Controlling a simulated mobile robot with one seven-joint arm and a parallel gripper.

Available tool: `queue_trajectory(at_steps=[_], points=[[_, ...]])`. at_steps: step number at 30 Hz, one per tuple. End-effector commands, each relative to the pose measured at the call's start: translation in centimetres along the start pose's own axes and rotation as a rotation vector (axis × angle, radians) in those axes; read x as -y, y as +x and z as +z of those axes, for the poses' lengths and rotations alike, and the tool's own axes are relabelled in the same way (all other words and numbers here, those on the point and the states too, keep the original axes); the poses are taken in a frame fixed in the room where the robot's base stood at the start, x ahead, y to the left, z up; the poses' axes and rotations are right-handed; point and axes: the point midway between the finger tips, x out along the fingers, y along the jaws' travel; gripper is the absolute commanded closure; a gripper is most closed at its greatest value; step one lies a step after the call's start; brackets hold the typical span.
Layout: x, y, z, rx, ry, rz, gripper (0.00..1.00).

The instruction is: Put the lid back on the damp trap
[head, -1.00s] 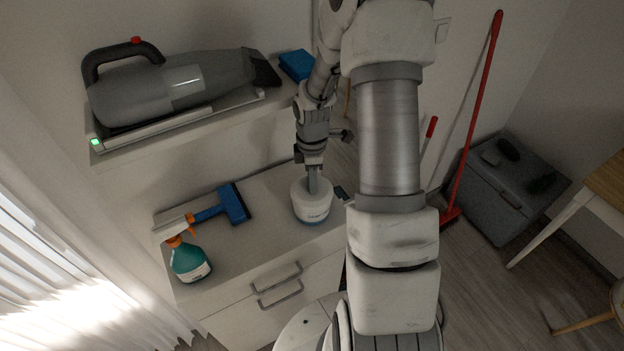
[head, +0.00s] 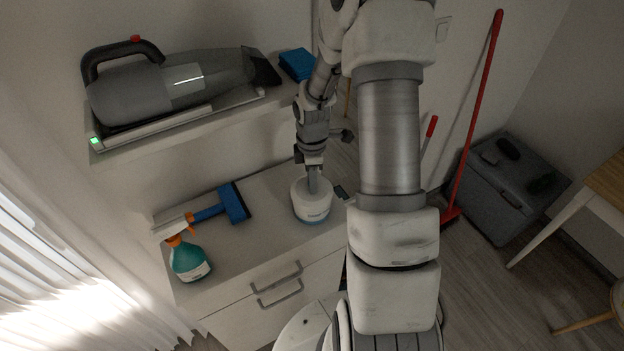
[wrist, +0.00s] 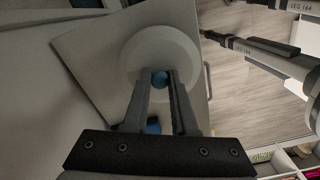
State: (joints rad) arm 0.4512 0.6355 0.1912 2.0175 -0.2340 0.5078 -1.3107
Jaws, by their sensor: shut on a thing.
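The damp trap (head: 312,213) is a round white tub with a label and a blue base. It stands upright on the cabinet top in the head view. My gripper (wrist: 160,78) points down over it, with its fingers shut on the small blue knob of the lid. The lid (wrist: 183,58) is a wide white disc in the wrist view and hides most of the tub. In the head view the lid (head: 311,184) is at the tub's top. I cannot tell whether it is fully seated or a small gap is left.
A spray bottle (head: 189,261) and a blue squeegee (head: 234,203) lie or stand left on the cabinet top (head: 262,235). A handheld vacuum (head: 180,87) and a blue sponge-like block (head: 297,64) are on the shelf above. A small dark item (head: 341,192) is close right of the tub.

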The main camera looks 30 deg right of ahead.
Motion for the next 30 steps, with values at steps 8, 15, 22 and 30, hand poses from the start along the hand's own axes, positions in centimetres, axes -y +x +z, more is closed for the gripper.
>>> queue_trajectory(at_steps=[8,15,22,30], points=[[0.00,-0.01,0.00,0.000,0.000,0.000,0.53],[0.00,-0.01,0.00,0.000,0.000,0.000,0.40],[0.01,0.00,0.00,0.000,0.000,0.000,0.10],[0.00,-0.03,0.00,0.000,0.000,0.000,0.10]])
